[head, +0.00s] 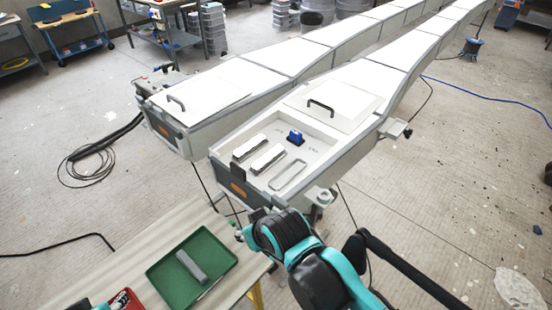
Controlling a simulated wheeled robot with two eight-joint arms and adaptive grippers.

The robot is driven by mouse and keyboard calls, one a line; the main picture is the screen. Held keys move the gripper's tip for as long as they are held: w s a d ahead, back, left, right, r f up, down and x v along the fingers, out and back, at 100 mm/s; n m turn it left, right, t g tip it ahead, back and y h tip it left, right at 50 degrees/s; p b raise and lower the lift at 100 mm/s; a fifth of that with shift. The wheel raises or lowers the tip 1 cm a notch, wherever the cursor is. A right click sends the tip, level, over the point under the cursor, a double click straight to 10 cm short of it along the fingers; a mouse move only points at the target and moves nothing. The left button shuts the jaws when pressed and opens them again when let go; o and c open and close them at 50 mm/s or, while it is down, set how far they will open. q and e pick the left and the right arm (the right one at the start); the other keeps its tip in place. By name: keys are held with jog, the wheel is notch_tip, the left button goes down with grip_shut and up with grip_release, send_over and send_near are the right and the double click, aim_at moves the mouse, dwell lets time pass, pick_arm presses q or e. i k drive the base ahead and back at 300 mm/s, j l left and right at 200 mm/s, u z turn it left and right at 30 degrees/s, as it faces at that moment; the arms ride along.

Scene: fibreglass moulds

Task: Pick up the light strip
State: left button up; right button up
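Two pale strips lie side by side in the recessed front of the near mould, one at the upper left (250,147) and one beside it (267,158). A thin outlined oblong frame (288,175) lies to their right. I cannot tell for certain which is the light strip. A grey bar (191,266) also lies in the green tray. My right arm, teal and black, rises from the bottom in front of the mould's near end. Its fingers are not clear enough to tell open from shut. Only a teal scrap shows at the bottom left; no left gripper can be made out.
A blue part (295,138) stands in the recess, behind the strips. A white lid with a black handle (320,106) lies behind it. The green tray (160,273) and a red bin (125,301) stand on a low table. Cables (92,165) lie on the floor.

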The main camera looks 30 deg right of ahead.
aim_at(191, 267)
jog(key=k+z, duration=0.15)
jog(key=z, duration=0.25)
jog(key=k+z, duration=0.2)
jog(key=z, duration=0.15)
jog(key=k+z, duration=0.15)
jog(key=z, duration=0.25)
